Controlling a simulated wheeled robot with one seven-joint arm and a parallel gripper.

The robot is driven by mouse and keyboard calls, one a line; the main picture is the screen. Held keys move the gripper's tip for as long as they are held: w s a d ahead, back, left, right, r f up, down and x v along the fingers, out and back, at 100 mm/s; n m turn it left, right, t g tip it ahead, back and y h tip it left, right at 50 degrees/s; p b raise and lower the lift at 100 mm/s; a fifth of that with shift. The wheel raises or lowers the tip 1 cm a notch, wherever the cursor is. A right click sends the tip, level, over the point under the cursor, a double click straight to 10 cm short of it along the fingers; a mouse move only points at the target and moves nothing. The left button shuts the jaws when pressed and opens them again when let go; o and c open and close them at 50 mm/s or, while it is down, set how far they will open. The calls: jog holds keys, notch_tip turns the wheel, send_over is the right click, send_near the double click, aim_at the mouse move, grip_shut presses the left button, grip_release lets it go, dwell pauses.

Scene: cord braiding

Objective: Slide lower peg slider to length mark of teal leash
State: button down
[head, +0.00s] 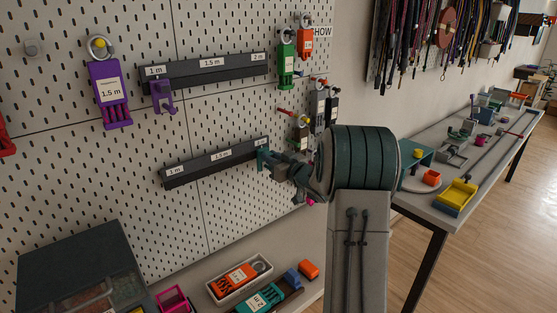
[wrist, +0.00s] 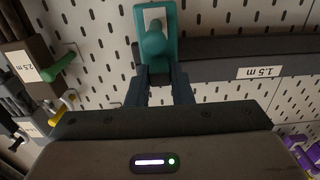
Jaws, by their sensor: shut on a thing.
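The lower rail (head: 200,168) is dark and runs along the pegboard, with 1 m and 1.5 m labels readable. A pale label shows at its right end, too small to read surely. The teal lower slider (head: 262,158) sits at that right end, past 1.5 m. My gripper (head: 272,164) is shut on it. In the wrist view my fingers (wrist: 158,80) close around the slider's teal peg (wrist: 153,44), and the 1.5 m label (wrist: 258,72) lies to the right. A teal leash card (head: 262,299), seemingly marked 2 m, lies in a bottom tray.
The upper rail (head: 205,72) carries a purple slider (head: 162,97) near 1 m. Purple (head: 110,92), green (head: 287,60) and orange (head: 306,42) tagged pieces hang above. Dark tagged pieces hang just right of my gripper. An orange card (head: 238,278) lies in a tray below.

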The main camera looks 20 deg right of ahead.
jog(key=shift+d+r, duration=0.1)
jog(key=c, duration=1.6)
grip_release()
jog(key=shift+c, duration=0.2)
jog(key=o, duration=0.4)
jog(key=shift+w+d, duration=0.1)
jog(key=shift+d, duration=0.05)
jog(key=shift+c, duration=0.2)
jog(key=b+v, duration=0.2)
jog(key=v, duration=1.2)
jog(key=shift+b, duration=0.3)
